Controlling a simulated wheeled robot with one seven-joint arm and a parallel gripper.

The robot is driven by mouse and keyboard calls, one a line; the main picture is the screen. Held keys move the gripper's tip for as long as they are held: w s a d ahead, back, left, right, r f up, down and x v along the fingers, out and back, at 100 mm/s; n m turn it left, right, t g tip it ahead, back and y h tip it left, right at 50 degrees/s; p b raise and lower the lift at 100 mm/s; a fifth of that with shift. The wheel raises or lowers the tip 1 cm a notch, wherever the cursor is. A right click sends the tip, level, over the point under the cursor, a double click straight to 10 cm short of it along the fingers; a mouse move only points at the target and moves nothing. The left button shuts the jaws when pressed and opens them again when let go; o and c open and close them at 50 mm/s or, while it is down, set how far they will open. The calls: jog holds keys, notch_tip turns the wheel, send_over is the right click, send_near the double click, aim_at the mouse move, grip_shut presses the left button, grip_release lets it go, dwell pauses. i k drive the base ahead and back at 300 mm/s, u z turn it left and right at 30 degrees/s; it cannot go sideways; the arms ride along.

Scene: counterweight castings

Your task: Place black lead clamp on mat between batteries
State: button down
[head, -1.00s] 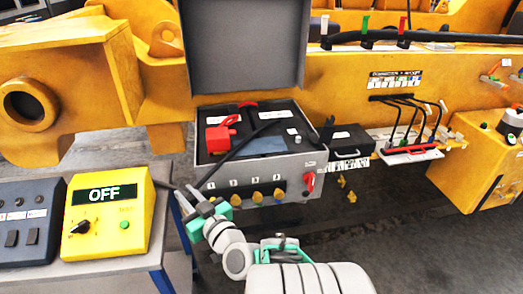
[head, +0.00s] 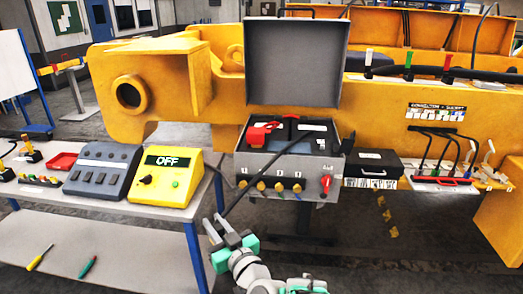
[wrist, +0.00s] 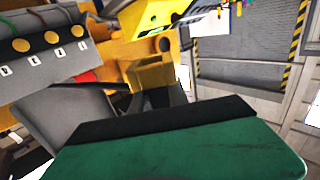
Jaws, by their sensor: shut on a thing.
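My gripper (head: 219,222) is in the head view, low in front of the grey case (head: 262,170) and right of the table. It is shut at the end of a black lead (head: 248,180), which runs over the case's front edge; the black clamp itself is too small to make out. The case's lid is up. Inside are dark batteries with white labels, a red clamp (head: 260,134) at the left, and a small bluish mat (head: 288,147), partly behind the lead. In the wrist view, the green and black gripper body (wrist: 180,150) fills the lower part.
A yellow box (head: 167,178) reading OFF and a dark switch box (head: 103,170) stand on the table (head: 150,213) at the left. A black case (head: 372,165) and a rack of black leads (head: 440,180) are right of the grey case. The floor in front is clear.

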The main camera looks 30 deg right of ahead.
aim_at(301, 148)
jog(key=u, duration=0.4)
jog(key=i, duration=0.75)
jog(key=z, duration=1.3)
